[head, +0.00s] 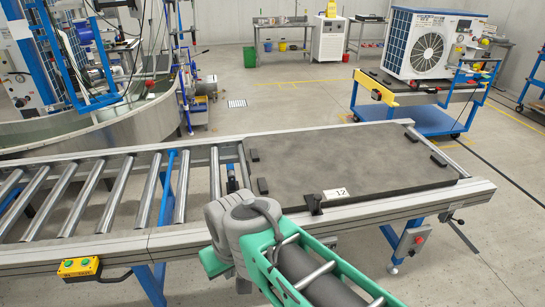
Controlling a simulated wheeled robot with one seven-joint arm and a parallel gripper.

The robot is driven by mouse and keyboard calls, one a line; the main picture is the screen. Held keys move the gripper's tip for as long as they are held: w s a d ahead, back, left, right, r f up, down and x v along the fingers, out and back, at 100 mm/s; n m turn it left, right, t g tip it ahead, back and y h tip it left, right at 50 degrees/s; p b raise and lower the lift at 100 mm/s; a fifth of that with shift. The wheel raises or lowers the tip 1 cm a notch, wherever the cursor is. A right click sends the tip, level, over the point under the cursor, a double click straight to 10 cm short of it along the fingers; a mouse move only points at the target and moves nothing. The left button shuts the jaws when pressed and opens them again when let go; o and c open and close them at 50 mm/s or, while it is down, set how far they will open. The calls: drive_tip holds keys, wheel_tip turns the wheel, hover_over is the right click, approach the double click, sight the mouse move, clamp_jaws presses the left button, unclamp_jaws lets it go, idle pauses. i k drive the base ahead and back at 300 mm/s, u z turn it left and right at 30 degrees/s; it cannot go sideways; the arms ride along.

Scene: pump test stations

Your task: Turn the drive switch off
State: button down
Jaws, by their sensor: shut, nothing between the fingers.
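Which control is the drive switch cannot be told for sure from this view. A yellow box (80,268) with a red and a green button is fixed to the front rail of the roller conveyor (110,250) at the lower left. The knob's setting is too small to read. My grey and green arm (290,262) reaches in from the bottom, in front of the conveyor's middle. My gripper does not show in this view.
A dark plate (350,165) labelled 12 lies on the conveyor's right half, with small black blocks. A crank handle (458,221) sticks out at the right end. A blue cart (420,118) carries a white fan unit (432,45) behind. Floor at the lower right is clear.

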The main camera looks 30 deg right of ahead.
sight(418, 240)
drive_tip(key=z, duration=4)
drive_tip(key=i, duration=2.75)
drive_tip(key=u, duration=4.05)
